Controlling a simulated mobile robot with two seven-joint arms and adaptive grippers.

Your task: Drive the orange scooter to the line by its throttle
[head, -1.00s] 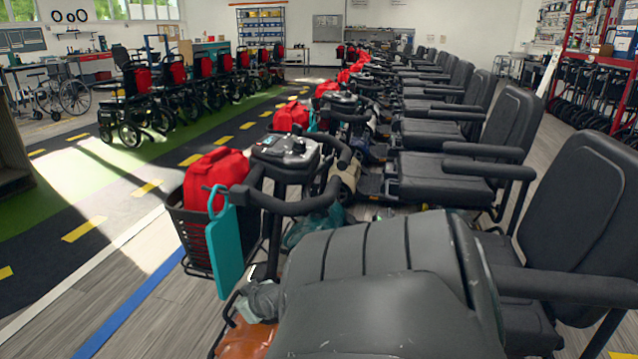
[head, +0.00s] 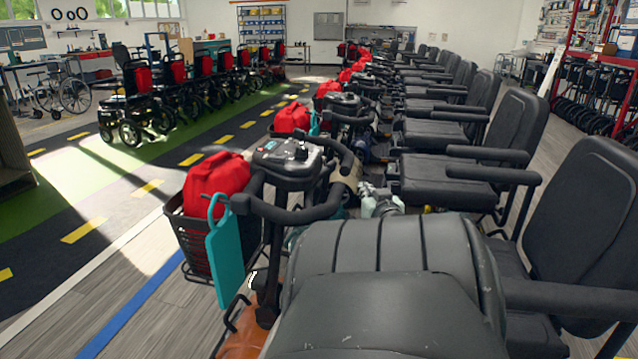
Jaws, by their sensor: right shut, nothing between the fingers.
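The nearest scooter shows orange bodywork (head: 268,335) low at the bottom. Its black handlebar (head: 285,211) and grey control console (head: 287,158) stand left of centre. A red bag (head: 215,180) sits in its black front basket (head: 190,245), and a teal tag (head: 224,252) hangs beside the basket. My right gripper (head: 374,193), pale grey, is shut and empty just right of the handlebar's right grip, apart from it as far as I can tell. The throttle lever is too small to make out. My left gripper is not in view.
Similar scooters with black seats (head: 455,177) stand close in a row to the right and behind. A blue line (head: 140,310) and a white line (head: 75,285) cross the clear floor at left. Wheelchairs (head: 125,105) line the far side of the green strip.

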